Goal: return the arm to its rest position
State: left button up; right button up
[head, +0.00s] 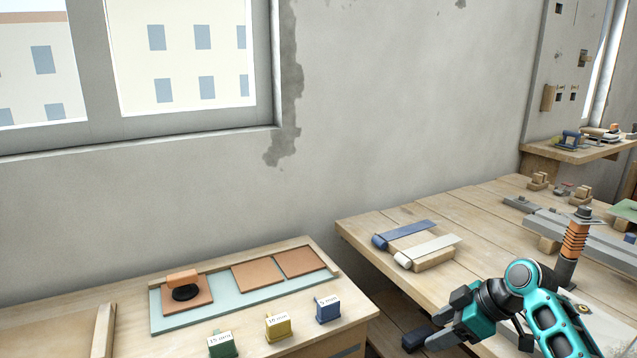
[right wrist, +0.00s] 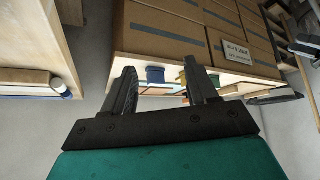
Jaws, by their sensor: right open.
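My right gripper (head: 428,342) is at the lower right of the head view, in front of the gap between the two tables. It points left, and its arm is teal and black. In the right wrist view its two dark fingers (right wrist: 160,92) stand apart with nothing between them, so it is open and empty. My left gripper is not in view.
The left table (head: 280,340) holds a pale green mat (head: 215,312) with terracotta tiles and green, yellow and blue labelled blocks. Stacked boxes (right wrist: 165,30) show in the right wrist view.

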jog(key=w+d+r+m+t+h, duration=0.4)
jog(key=w+d+m+t+h, duration=0.15)
jog(key=w+d, duration=0.3)
jog(key=w+d+r+m+t+h, duration=0.3)
jog(key=w+r+m+t, duration=0.15)
jog(key=r+t, duration=0.55)
jog(key=s+a+f+n+g+y, duration=0.1)
jog(key=s+a+f+g+y, duration=0.1)
jog(key=s+a+f, duration=0.45)
jog(key=s+a+f+g+y, duration=0.1)
jog(key=s+a+f+g, duration=0.2)
jog(key=s+f, duration=0.7)
jog(key=s+a+f+g, duration=0.1)
jog(key=s+a+f, duration=0.1)
jog(key=s+f, duration=0.2)
jog(key=s+a+f+g+y, duration=0.1)
jog(key=s+a+f, duration=0.2)
jog(key=s, duration=0.7)
jog(key=s+a+f+m+g, duration=0.1)
jog(key=s+a+f, duration=0.1)
jog(key=s+f, duration=0.3)
jog(key=shift+s+a, duration=0.35)
jog(key=shift+s, duration=0.7)
jog(key=shift+d+g, duration=0.1)
jog(key=shift+g, duration=0.15)
